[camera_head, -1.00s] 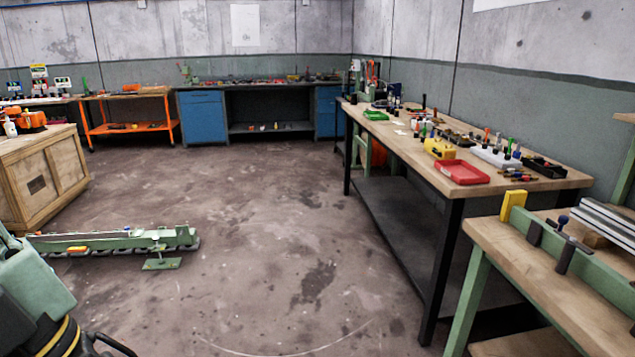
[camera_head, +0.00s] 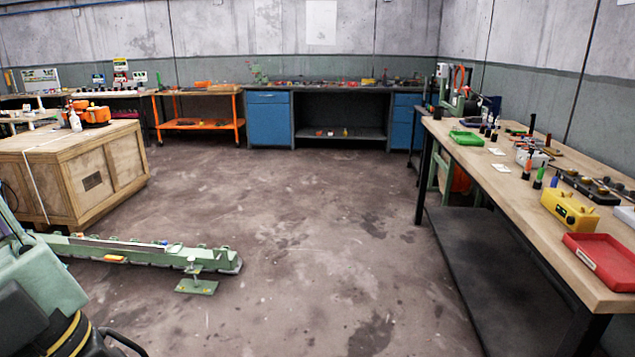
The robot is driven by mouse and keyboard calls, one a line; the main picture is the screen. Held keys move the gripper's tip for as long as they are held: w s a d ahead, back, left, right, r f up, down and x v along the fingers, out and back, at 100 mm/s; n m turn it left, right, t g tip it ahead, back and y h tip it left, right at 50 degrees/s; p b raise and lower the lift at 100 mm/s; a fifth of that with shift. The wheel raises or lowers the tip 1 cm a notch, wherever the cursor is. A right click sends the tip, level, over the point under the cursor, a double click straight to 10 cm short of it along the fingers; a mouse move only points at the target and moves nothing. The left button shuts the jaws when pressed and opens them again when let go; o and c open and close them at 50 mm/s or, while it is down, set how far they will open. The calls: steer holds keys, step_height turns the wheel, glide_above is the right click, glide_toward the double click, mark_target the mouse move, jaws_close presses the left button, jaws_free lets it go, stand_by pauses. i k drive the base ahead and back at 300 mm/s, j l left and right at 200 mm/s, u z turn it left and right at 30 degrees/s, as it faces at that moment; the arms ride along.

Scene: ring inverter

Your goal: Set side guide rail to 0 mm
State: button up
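No part that I can clearly tell as the side guide rail or its millimetre scale shows in this view. A long, low green beam assembly (camera_head: 140,252) lies at the lower left, with small green fittings along its top and a thin pale strip lengthwise. A green foot plate (camera_head: 197,286) stands out at its near side. Whether this assembly carries the guide rail, I cannot tell. Part of my arm, dark with yellow bands, fills the lower left corner. My gripper's fingertips are not visible.
A wooden crate (camera_head: 68,193) stands at left. A long workbench (camera_head: 548,235) runs along the right, bearing a red tray (camera_head: 603,260) and a yellow box (camera_head: 569,210). Blue cabinets (camera_head: 269,119) and an orange cart (camera_head: 198,125) stand at the back. The middle floor is open.

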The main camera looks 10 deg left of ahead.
mark_target(97, 243)
steer(key=i+u, duration=0.3)
steer(key=i, duration=0.4)
steer(key=i+u, duration=0.3)
steer(key=i, duration=0.35)
steer(key=i+u, duration=0.4)
steer(key=i+l+u, duration=0.15)
steer(key=i+u, duration=0.3)
steer(key=i, duration=0.15)
steer(key=i+l+u, duration=0.8)
steer(key=i, duration=0.15)
steer(key=i+u, duration=0.1)
steer(key=i, duration=0.45)
steer(key=i+l+u, duration=0.1)
steer(key=i, duration=0.45)
steer(key=i+l+u, duration=0.1)
steer(key=i, duration=0.45)
steer(key=l, duration=0.1)
